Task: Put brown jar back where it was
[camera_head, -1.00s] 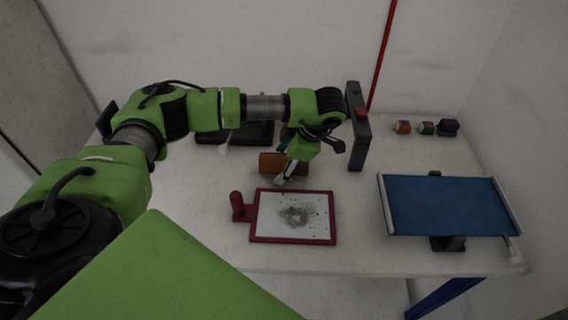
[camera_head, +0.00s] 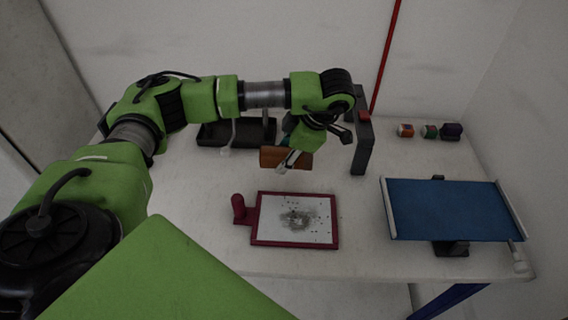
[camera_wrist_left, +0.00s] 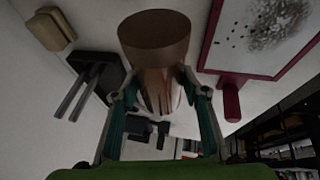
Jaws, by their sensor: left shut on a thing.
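The brown jar (camera_head: 270,157) is behind the red-framed board in the head view, partly covered by my gripper. My right gripper is not in view.
The red-framed board (camera_head: 257,238) with a red handle lies in front. A black tray (camera_head: 205,140) is behind left, a dark upright block (camera_head: 362,155) to the right. A blue sloped panel (camera_head: 450,210) and several small jars (camera_head: 428,131) are further right. A tan block (camera_wrist_left: 50,30) shows in the wrist view.

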